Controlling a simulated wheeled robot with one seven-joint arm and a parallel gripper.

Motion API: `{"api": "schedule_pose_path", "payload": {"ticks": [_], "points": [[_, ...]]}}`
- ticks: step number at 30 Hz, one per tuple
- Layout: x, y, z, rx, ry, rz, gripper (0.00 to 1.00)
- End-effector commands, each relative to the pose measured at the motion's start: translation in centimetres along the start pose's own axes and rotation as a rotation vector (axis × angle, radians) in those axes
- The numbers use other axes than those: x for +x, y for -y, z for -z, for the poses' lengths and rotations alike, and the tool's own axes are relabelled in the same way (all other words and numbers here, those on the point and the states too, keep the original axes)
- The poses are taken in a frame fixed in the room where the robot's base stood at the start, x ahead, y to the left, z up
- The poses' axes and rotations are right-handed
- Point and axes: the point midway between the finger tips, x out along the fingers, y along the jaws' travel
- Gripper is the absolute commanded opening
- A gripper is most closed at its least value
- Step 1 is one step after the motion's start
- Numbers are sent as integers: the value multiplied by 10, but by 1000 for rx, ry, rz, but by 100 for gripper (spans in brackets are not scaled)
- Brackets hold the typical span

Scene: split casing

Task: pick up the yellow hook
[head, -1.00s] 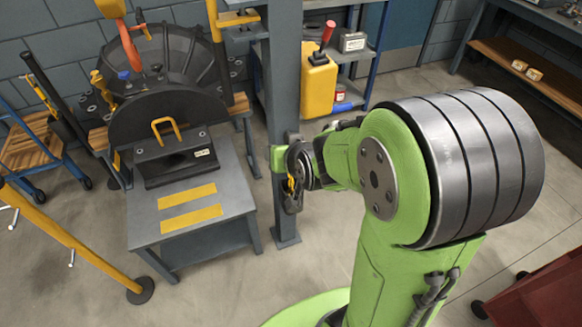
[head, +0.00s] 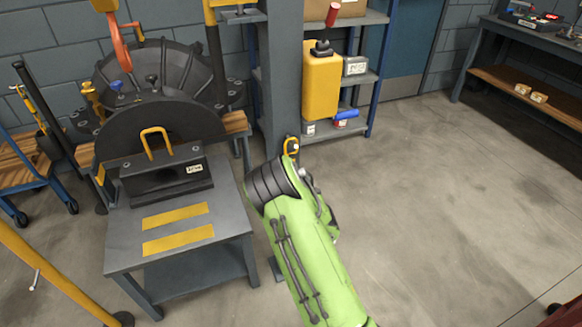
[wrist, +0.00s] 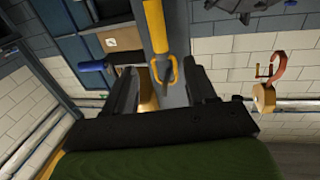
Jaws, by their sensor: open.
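A small yellow hook (head: 291,146), shaped like a loop, shows against the grey post in the head view, just above the dark end of my arm. In the wrist view, which looks upside down, a yellow loop that appears to be this hook (wrist: 165,72) lies in front of the post, at the end of a thick yellow bar. My gripper (wrist: 161,78) is open in the wrist view, with one dark finger on each side of the loop. I cannot tell how far the loop is beyond the fingertips. In the head view my arm hides the gripper.
The grey post (head: 283,70) stands beside a shelf with a yellow can (head: 321,85). Left of the post is a grey table (head: 180,260) with a dark block bearing a yellow handle (head: 157,141). An orange hook (head: 120,42) hangs at upper left.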

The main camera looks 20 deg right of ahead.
Motion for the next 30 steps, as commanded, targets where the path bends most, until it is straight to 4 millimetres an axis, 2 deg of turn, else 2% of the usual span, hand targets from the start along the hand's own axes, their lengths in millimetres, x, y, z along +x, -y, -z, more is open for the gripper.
{"api": "schedule_pose_path", "payload": {"ticks": [3,11,21,30], "points": [[16,-2,-1,7,2,-6,56],[36,-2,1,5,2,-5,56],[72,0,2,1,1,-1,56],[76,1,0,-1,1,0,56]]}}
